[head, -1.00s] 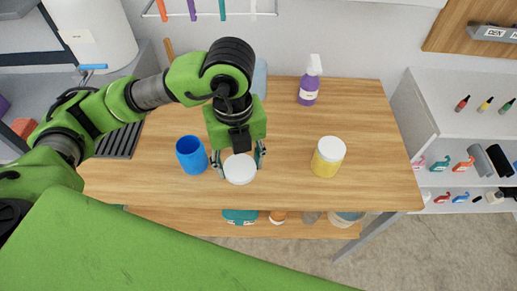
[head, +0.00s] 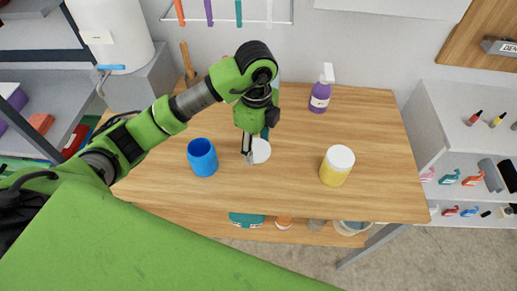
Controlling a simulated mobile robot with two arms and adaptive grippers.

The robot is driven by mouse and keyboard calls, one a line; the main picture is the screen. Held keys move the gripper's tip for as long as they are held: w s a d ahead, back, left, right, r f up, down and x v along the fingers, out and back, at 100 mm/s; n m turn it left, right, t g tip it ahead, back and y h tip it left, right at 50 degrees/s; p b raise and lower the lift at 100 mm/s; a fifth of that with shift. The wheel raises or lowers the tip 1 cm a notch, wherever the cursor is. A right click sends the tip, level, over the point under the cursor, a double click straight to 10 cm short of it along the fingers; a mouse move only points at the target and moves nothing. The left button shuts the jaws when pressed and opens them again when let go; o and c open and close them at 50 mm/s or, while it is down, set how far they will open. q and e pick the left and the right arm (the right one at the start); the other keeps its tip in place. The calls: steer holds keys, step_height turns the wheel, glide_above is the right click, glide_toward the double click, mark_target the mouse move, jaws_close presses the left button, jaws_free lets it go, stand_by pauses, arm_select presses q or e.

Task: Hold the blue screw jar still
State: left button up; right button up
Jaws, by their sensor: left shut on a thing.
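The blue jar (head: 203,160) stands upright on the wooden table, left of the middle, with its top open. My left gripper (head: 256,143) is just right of the jar, apart from it. It is shut on a round white lid (head: 261,151). One finger shows at the lid's left edge; the other is mostly hidden behind the wrist. I cannot tell how far the lid is above the table. Nothing grips the blue jar. My right gripper is not in view.
A yellow jar with a white lid (head: 337,166) stands to the right on the table (head: 385,130). A purple spray bottle (head: 320,93) stands at the back. The tabletop between them is clear. A grey shelf (head: 460,140) with small items is at the right.

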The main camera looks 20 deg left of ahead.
mark_target(258, 139)
arm_select(q)
steer(key=w+f, duration=0.1)
steer(key=f, duration=0.1)
steer(key=w+a+f+p, duration=0.1)
steer(key=w+f, duration=0.1)
steer(key=f, duration=0.1)
steer(key=f+p, duration=0.1)
steer(key=shift+w+f+p, duration=0.25)
steer(key=shift+f+p, duration=0.1)
steer(key=shift+f, duration=0.35)
steer(key=shift+f, duration=0.25)
steer(key=o, duration=1.2)
steer(key=shift+r, duration=0.1)
